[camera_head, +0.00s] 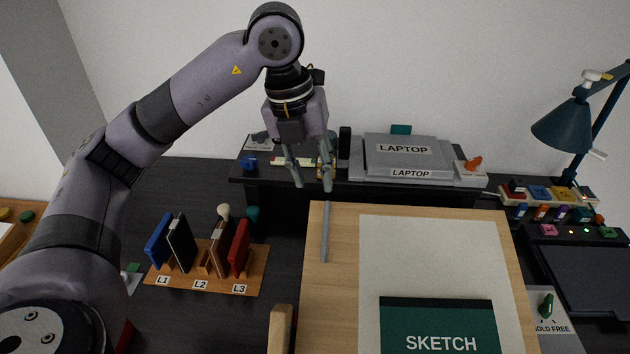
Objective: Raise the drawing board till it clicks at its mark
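The drawing board (341,300) is a light wooden panel at the lower middle right of the head view. A large pale sheet (440,250) and a dark green book marked SKETCH (437,315) lie on it. A thin grey bar (325,232) lies along its left part. My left gripper (312,183) points down, above and behind the board's far left corner. Its fingers are apart with nothing visible between them. The board's near edge is cut off by the frame, and I cannot see its mark. My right gripper is not in view.
A laptop (402,148) sits on a dark raised shelf behind the board. A wooden rack (207,274) with upright books stands to the left. A wooden post (280,328) is beside the board's left edge. A dark lamp (563,126) stands at the right.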

